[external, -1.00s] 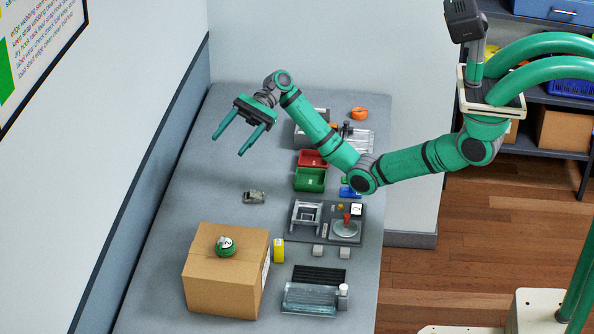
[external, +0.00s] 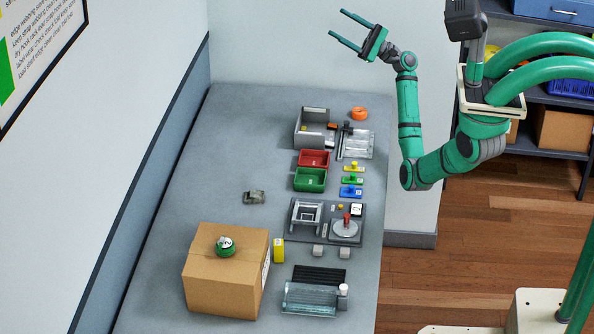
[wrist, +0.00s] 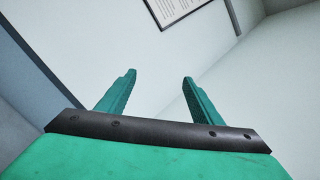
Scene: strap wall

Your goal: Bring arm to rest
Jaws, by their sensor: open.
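My gripper (external: 337,28) is raised high in front of the back wall in the external view, well above the far end of the bench. Its two green fingers point left and are spread apart with nothing between them. In the wrist view my gripper (wrist: 160,85) also shows two separate, empty fingers, with wall and a framed sign beyond. My arm is folded, with its elbow low beside the bench's right edge and the forearm upright.
The grey bench (external: 200,170) holds a cardboard box (external: 215,283) with a green strap roll (external: 226,247) on it. A red bin (external: 313,159), a green bin (external: 310,180) and a fixture plate (external: 325,232) stand along its right side. Shelves (external: 545,95) stand behind right.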

